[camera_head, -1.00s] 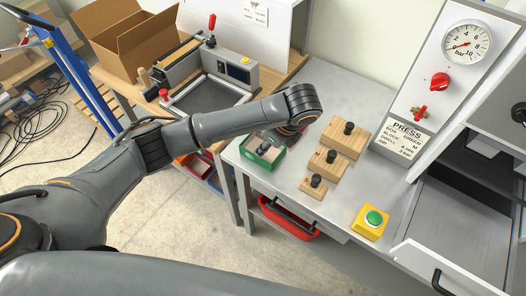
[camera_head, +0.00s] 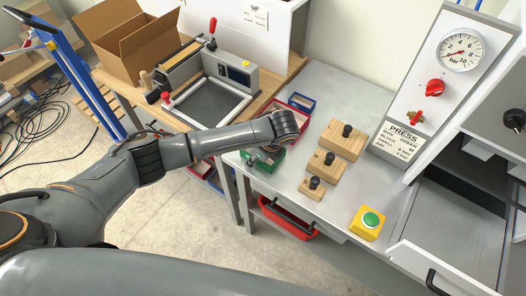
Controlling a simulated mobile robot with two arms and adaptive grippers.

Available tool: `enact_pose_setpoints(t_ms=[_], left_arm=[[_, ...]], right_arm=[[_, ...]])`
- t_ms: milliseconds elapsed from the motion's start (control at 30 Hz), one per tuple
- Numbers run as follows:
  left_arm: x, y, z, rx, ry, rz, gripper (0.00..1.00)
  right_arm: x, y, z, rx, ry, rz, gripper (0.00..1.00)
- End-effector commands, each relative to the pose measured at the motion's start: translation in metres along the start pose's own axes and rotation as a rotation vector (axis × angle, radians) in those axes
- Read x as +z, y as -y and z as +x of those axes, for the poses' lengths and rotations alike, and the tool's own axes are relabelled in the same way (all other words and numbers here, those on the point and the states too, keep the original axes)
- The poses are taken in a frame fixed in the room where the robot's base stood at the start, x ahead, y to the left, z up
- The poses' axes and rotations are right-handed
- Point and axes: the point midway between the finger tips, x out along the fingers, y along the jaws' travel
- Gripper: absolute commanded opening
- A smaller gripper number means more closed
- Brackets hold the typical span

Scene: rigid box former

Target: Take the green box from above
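The green box (camera_head: 258,165) sits at the left edge of the grey metal table. My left arm comes in from the left and its wrist is over the box, covering its far part. My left gripper (camera_head: 271,148) points down at the box, mostly hidden under the wrist. I cannot tell whether its fingers are open or shut, or whether they touch the box. My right gripper is not in view.
Wooden blocks with black knobs (camera_head: 341,142) stand right of the box. A blue box (camera_head: 301,102) and a red box (camera_head: 299,116) lie behind the wrist. A green button (camera_head: 370,220) stands near the front edge, beside the press panel (camera_head: 447,80).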

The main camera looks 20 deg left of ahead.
Motion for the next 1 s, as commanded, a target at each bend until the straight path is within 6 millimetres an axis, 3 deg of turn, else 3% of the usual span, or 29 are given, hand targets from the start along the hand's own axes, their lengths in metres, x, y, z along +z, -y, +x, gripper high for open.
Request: enact_pose_setpoints(t_ms=[433,467,600,1000], left_arm=[[-0.0016,0.0003,0.0029,-0.001,0.000,0.000,0.30],[-0.0018,0.0004,0.0032,-0.001,-0.001,0.000,0.27],[-0.0019,0.0002,0.0035,-0.001,-0.001,0.000,0.00],[-0.0015,0.0004,0.0033,-0.001,0.000,-0.001,0.00]], right_arm=[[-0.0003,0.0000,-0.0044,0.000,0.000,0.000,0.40],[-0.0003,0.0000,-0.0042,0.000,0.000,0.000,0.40],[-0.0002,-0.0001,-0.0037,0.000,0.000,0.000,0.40],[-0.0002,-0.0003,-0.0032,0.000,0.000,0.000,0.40]])
